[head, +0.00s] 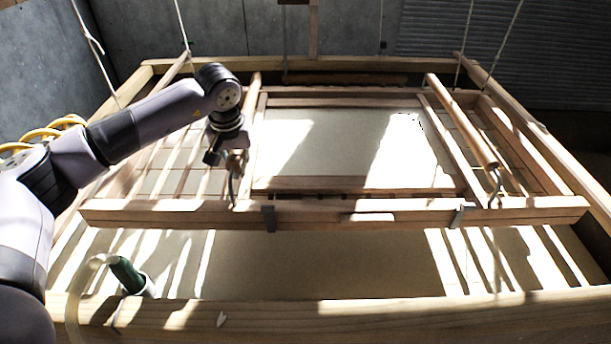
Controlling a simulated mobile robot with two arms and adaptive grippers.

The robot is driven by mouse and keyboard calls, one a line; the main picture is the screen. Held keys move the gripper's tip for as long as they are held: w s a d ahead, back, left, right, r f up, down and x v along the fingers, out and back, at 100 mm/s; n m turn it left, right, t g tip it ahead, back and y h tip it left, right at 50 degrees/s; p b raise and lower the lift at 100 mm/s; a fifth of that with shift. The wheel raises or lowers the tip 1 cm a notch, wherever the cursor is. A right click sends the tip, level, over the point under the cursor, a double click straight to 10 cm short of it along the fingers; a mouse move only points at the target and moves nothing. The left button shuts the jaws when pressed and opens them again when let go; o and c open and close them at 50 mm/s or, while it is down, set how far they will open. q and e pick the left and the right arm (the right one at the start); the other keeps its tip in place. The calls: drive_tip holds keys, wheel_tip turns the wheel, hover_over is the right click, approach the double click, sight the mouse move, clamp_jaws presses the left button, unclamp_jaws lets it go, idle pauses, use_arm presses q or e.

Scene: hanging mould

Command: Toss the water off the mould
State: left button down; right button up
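The mould (330,184) is a wooden frame around a pale flat surface (350,145), inside a larger timber frame hung on ropes. Bright sun patches lie on the surface; I cannot make out water on it. A left wooden bar (252,97) and a right wooden bar (462,120) run along its sides, each with a curved metal hook at the near end. My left gripper (230,158) points down at the near end of the left bar, overlapping it in the picture. Its fingers are small and dark, so I cannot tell if they grip it. My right gripper is out of view.
A thick front beam (400,317) crosses the bottom, with a green-ended hose (126,274) at its left. White ropes (180,25) rise from the frame. Grey walls (340,30) stand behind. The right side is clear of arms.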

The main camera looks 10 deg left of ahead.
use_arm(q)
drive_tip(key=shift+g, duration=0.8)
drive_tip(key=r+p, duration=0.2)
drive_tip(key=r, duration=0.1)
drive_tip(key=r+p, duration=0.2)
drive_tip(key=p, duration=0.1)
drive_tip(key=w+r+p, duration=0.1)
drive_tip(key=r+p, duration=0.2)
drive_tip(key=shift+a+r, duration=0.1)
drive_tip(key=shift+r, duration=0.2)
drive_tip(key=shift+w+r+p, duration=0.1)
drive_tip(key=shift+r+p, duration=0.15)
drive_tip(key=shift+p, duration=0.25)
drive_tip(key=shift+w+a+f+b, duration=0.1)
drive_tip(key=shift+f+b, duration=0.2)
drive_tip(key=shift+b, duration=0.05)
drive_tip(key=shift+r, duration=0.1)
